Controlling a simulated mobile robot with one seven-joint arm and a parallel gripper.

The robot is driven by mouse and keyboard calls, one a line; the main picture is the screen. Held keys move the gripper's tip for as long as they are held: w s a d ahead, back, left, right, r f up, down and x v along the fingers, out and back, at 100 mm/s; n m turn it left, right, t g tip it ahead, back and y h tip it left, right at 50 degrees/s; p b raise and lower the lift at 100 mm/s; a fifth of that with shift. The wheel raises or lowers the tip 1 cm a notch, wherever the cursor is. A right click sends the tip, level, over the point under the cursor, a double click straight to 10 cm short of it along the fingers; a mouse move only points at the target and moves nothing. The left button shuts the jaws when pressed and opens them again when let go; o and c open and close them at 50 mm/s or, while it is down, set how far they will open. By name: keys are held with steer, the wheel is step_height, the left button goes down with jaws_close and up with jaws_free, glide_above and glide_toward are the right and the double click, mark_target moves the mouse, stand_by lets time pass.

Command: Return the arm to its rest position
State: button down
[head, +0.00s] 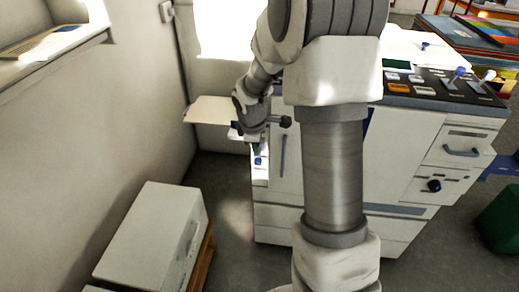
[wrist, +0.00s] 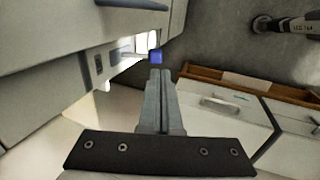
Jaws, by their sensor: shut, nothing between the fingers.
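My gripper (wrist: 160,73) is shut and empty, with its two fingers together in the wrist view. In the head view my gripper (head: 260,150) hangs pointing down at the left front of the white machine (head: 410,150). My arm stands in the middle of the head view and hides part of the machine. A small blue knob (wrist: 155,57) shows just beyond the fingertips in the wrist view. A blue knob on the machine also shows below the gripper in the head view (head: 258,161). Whether the fingers touch it I cannot tell.
A white cabinet on a wooden base (head: 150,235) stands at the lower left; it also shows in the wrist view (wrist: 225,110). A pale shelf (head: 208,110) juts out left of the gripper. Grey floor (head: 225,195) lies open between the cabinet and machine. A green bin (head: 500,222) is at right.

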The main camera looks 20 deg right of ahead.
steer(key=s+a+r+m+t+p, duration=0.1)
steer(key=s+a+r+m, duration=0.2)
steer(key=s+r, duration=0.45)
steer(key=s+a+r+m+p, duration=0.15)
steer(key=s+a+r, duration=0.25)
steer(key=r, duration=0.6)
steer(key=s+a+r+m+t+y, duration=0.1)
steer(key=s+a+r+m, duration=0.15)
steer(key=s, duration=0.45)
steer(key=s+a+r+m+y, duration=0.1)
steer(key=s+a+r+m, duration=0.2)
steer(key=s, duration=0.4)
step_height(320, 180, up, 14)
steer(key=m+p, duration=0.1)
steer(key=p, duration=1.4)
steer(key=shift+w+d+r, duration=0.15)
steer(key=shift+w+r, duration=0.05)
steer(key=shift+r, duration=0.05)
